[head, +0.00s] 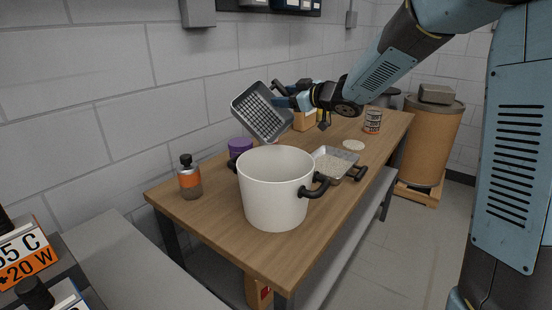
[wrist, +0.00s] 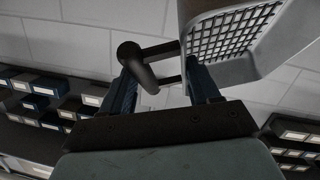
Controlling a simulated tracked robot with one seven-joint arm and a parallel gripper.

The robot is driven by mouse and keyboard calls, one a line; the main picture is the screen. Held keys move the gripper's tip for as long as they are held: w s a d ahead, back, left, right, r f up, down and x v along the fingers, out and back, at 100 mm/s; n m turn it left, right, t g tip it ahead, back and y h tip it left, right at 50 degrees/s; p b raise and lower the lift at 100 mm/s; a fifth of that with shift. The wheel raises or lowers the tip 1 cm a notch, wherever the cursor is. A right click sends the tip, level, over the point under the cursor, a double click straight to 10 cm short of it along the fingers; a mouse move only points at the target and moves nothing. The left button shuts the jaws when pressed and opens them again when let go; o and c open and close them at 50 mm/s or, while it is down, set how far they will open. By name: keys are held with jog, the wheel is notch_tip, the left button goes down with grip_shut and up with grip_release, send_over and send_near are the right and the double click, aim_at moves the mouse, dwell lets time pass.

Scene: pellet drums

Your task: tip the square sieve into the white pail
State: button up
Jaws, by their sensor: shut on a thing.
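The square sieve (head: 262,112) is a grey tray with a mesh floor. It is steeply tilted in the air above and slightly behind the white pail (head: 276,200). My gripper (head: 290,98) is shut on the sieve's dark handle at its right side. In the wrist view my gripper (wrist: 165,85) has its fingers at the handle, and the sieve (wrist: 235,35) shows at upper right with its mesh visible. The white pail stands upright on the table with dark side handles. No pellets are visible on the sieve's mesh.
An orange-banded jar (head: 190,178) and a purple tub (head: 240,147) stand to the left. A pale disc (head: 353,145) and a striped can (head: 372,121) are farther back.

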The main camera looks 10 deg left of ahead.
jog(key=w+a+f+m+g+h+p, duration=0.1)
jog(key=w+a+f+m+g+h, duration=0.1)
jog(key=w+a+f+g+h, duration=0.4)
jog(key=shift+w+a+f+g+h+p, duration=0.4)
jog(key=shift+w+a+f+g, duration=0.5)
jog(key=shift+w, duration=1.3)
jog(key=shift+d+f, duration=0.15)
jog(key=shift+d, duration=0.1)
